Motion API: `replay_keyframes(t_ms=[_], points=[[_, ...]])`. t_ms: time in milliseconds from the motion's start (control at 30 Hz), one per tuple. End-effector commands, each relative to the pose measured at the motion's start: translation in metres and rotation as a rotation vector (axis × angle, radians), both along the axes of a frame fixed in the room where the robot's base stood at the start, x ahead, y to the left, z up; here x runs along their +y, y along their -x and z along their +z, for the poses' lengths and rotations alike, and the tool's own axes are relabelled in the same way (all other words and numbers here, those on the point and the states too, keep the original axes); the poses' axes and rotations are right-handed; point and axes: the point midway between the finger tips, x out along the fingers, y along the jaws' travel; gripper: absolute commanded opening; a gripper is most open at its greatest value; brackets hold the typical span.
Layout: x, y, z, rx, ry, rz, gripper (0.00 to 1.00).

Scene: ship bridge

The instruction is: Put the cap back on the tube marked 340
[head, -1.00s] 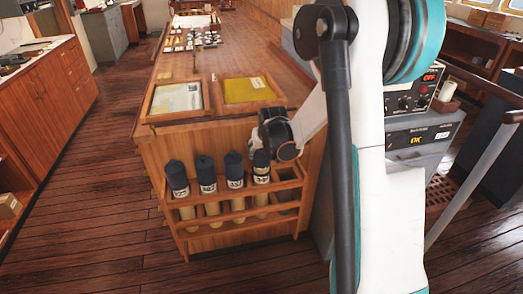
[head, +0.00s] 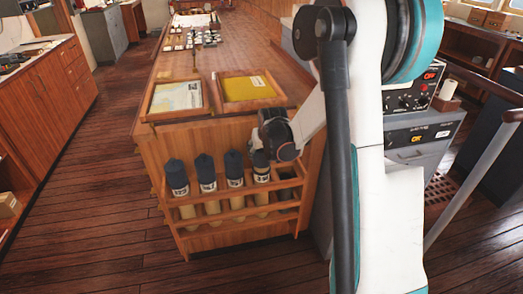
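Several tan tubes with white labels and dark blue caps stand in a row in the wooden rack. The left tube (head: 186,208), the second tube (head: 212,206) and the third tube (head: 238,202) each wear a cap. The rightmost tube (head: 262,196) has a dark cap (head: 261,159) at its top, which looks level with its neighbours' caps. The label numbers are too small to read surely. My gripper (head: 266,150) is at the rightmost cap, just above and to its right. Its fingers are dark and partly hidden, so I cannot tell whether they hold the cap.
The wooden rack (head: 230,213) is fixed to the end of a long counter (head: 215,60). Two framed panels (head: 178,97) and (head: 247,87) lie on the counter just behind. A grey console (head: 410,135) stands right of my arm. The floor in front is clear.

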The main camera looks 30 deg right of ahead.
Motion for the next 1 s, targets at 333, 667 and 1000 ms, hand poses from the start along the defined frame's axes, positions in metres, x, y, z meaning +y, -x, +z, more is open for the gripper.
replay_keyframes(t_ms=[333, 667, 1000], points=[[0.0, 0.0, -0.0004, 0.0, 0.0, 0.0, 0.8], [0.0, 0.0, -0.0005, 0.0, 0.0, 0.0, 0.92], [0.0, 0.0, -0.0005, 0.0, 0.0, 0.0, 1.0]])
